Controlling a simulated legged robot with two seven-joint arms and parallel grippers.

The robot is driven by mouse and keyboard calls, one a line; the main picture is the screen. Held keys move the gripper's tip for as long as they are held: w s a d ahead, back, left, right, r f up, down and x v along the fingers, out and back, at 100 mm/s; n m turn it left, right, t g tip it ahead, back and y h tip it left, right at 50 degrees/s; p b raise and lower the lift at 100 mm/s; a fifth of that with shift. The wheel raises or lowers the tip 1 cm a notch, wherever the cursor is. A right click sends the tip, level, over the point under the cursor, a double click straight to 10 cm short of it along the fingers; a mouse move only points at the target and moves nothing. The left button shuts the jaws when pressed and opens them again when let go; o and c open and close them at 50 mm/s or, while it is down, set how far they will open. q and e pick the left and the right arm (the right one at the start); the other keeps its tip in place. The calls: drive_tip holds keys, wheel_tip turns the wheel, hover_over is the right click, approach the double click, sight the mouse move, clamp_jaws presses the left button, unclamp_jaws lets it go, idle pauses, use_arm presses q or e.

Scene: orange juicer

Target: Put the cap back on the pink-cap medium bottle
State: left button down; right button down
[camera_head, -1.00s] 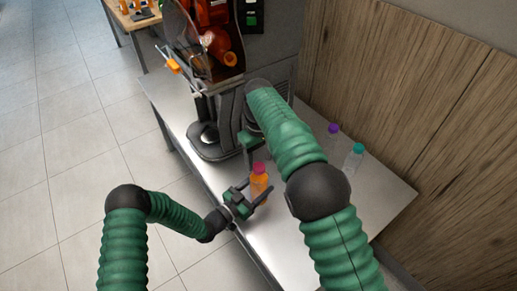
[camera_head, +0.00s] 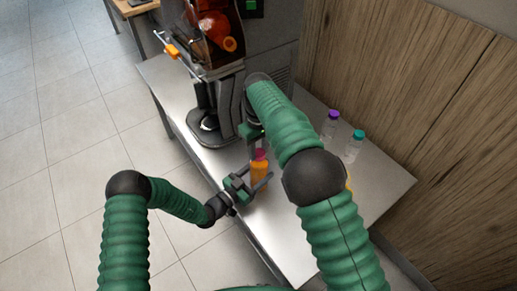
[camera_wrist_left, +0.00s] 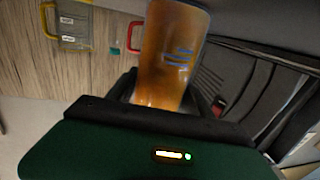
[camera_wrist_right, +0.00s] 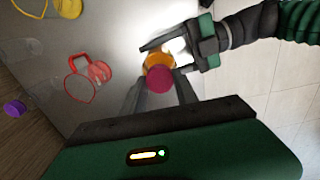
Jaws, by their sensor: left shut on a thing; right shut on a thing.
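The medium bottle (camera_head: 259,179) holds orange juice and stands upright near the table's front edge. My left gripper (camera_head: 253,186) is shut around its body; the juice-filled bottle (camera_wrist_left: 168,62) also fills the space between its fingers in the left wrist view. The pink cap (camera_head: 260,155) is at the bottle's top. In the right wrist view the pink cap (camera_wrist_right: 158,79) lies between the fingers of my right gripper (camera_wrist_right: 160,88), which is shut on it from above. The orange bottle shoulder shows just behind the cap. I cannot tell whether the cap is fully seated.
The juicer (camera_head: 215,100) stands at the table's back left. A purple-cap bottle (camera_head: 331,124) and a teal-cap bottle (camera_head: 354,147) stand to the right. A red-handled jug (camera_wrist_right: 98,72) and a yellow-handled jug (camera_wrist_right: 42,6) are on the table (camera_head: 300,252). The table's front right is bare.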

drive_tip(key=c, duration=0.9)
unclamp_jaws()
wheel_tip(320, 180, up, 12)
drive_tip(key=shift+w+f, duration=0.1)
use_arm(q)
drive_tip(key=shift+c, duration=1.8)
unclamp_jaws()
use_arm(e)
drive_tip(key=shift+a, duration=0.1)
